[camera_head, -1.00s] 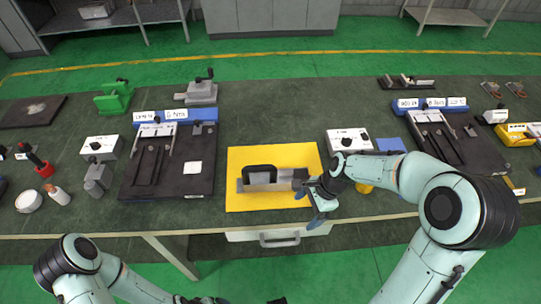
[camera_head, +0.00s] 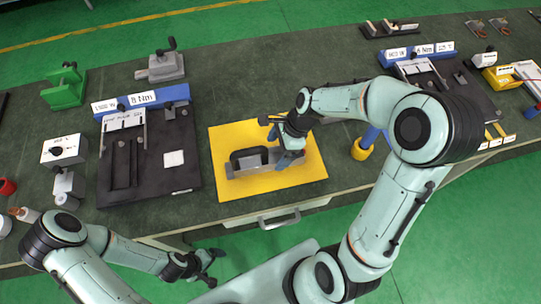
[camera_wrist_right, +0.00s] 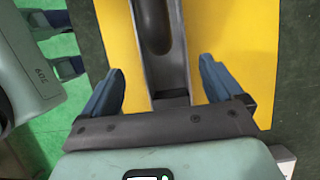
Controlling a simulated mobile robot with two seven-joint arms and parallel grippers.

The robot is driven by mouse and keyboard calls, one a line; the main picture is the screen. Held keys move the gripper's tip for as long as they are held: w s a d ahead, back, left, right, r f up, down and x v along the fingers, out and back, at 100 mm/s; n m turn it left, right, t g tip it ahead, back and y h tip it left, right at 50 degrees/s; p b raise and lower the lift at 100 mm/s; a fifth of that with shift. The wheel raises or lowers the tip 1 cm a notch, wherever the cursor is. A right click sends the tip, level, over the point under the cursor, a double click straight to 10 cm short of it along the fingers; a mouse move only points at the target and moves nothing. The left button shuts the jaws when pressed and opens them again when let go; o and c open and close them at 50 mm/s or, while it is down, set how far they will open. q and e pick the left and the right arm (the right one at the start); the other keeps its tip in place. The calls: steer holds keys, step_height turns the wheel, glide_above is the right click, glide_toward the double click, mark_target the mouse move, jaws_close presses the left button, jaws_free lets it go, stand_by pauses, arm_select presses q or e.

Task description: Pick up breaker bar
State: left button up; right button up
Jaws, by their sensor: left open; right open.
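A grey bar-shaped tool with a black loop handle (camera_head: 249,158) lies on the yellow mat (camera_head: 232,190); it may be the breaker bar, but I cannot be sure. In the right wrist view the grey tool (camera_wrist_right: 183,60) runs away from me between my blue fingers. My right gripper (camera_head: 281,146) is open over the mat at the tool's right end, which it partly hides. In the wrist view the right gripper (camera_wrist_right: 160,85) has one finger on each side of the tool, with no grip on it. My left gripper (camera_head: 209,267) is open and empty, in front of the table.
A black fixture board (camera_head: 180,195) with a blue back strip lies left of the mat. A blue and yellow item (camera_head: 361,151) stands right of it. A drawer handle (camera_head: 278,219) shows below the table edge. Another fixture board (camera_head: 484,100) lies at the right.

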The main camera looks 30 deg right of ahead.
mark_target(266, 162)
steer(key=shift+w+x, duration=0.15)
steer(key=shift+x, duration=1.2)
steer(key=shift+w+x, duration=0.1)
steer(key=shift+x, duration=1.25)
steer(key=shift+d, duration=0.15)
steer(key=c, duration=1.4)
steer(key=shift+r, duration=0.15)
steer(key=shift+w+r, duration=0.1)
steer(key=shift+r, duration=0.55)
arm_select(q)
steer(key=w+r+p, duration=0.1)
steer(key=w+r, duration=0.1)
steer(key=shift+w+r+p, duration=0.15)
steer(key=shift+w+p, duration=0.25)
arm_select(e)
step_height(266, 162, up, 18)
steer(key=shift+r, duration=0.25)
